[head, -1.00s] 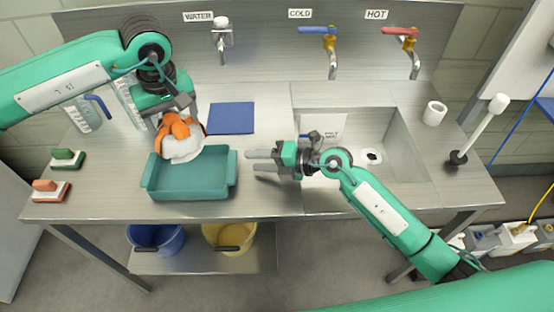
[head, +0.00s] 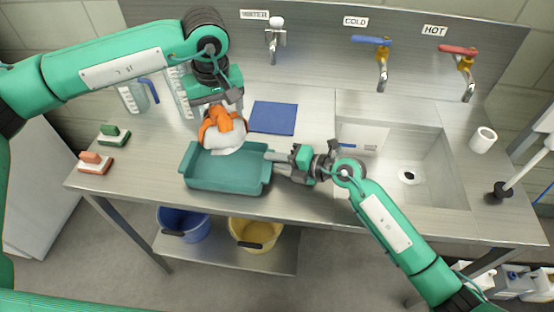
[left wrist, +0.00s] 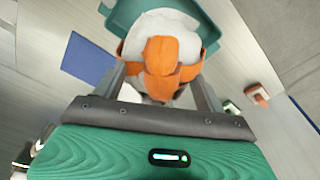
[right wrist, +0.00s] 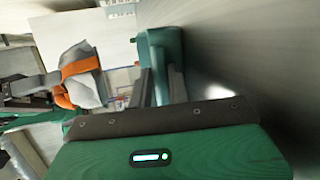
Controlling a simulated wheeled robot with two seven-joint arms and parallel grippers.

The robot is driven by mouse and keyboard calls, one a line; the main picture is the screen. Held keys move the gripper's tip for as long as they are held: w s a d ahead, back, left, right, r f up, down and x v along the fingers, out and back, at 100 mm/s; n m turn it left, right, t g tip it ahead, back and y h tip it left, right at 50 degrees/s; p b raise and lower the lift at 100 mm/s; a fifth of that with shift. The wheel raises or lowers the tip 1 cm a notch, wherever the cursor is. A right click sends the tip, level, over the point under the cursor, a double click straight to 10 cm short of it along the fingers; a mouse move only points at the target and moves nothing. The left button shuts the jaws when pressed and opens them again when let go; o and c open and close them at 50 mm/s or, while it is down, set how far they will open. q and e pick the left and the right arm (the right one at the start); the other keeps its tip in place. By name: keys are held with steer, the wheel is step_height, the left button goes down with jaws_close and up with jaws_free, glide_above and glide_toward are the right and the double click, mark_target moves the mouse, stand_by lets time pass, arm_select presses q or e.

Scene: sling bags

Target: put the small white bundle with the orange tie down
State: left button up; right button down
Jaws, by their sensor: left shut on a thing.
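The small white bundle (head: 226,141) with its orange tie (head: 224,119) hangs in my left gripper (head: 222,112), over the back of the teal tray (head: 228,176). In the left wrist view the bundle's orange tie (left wrist: 162,58) sits between the two fingers, and the tray (left wrist: 124,15) shows beyond it. Whether the bundle touches the tray is unclear. My right gripper (head: 270,162) is at the tray's right end, its fingers slightly apart. In the right wrist view the tray's end (right wrist: 160,45) lies at its fingertips; contact is unclear.
A blue cloth (head: 274,118) lies behind the tray. The sink (head: 400,185) is to the right. Two brushes, green (head: 112,135) and orange (head: 96,162), lie at the left. A clear jug (head: 133,97) stands behind. Blue (head: 184,222) and yellow (head: 256,233) buckets sit below.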

arm_select(q)
steer(key=shift+s+a+f+m+h, duration=0.15)
steer(key=shift+a+f+m+h, duration=0.05)
steer(key=shift+f+m+h, duration=0.25)
steer(key=shift+s+a+f+m+h, duration=0.1)
steer(key=shift+a+f+m+h, duration=0.05)
steer(key=shift+m+h, duration=0.15)
steer(key=shift+c, duration=1.1)
steer(key=shift+s+a+f+m+h, duration=0.15)
steer(key=shift+a+f+m+h, duration=0.2)
steer(key=shift+m, duration=0.3)
steer(key=shift+f, duration=0.2)
step_height(320, 180, down, 10)
steer(key=shift+r, duration=0.25)
steer(key=o, duration=1.9)
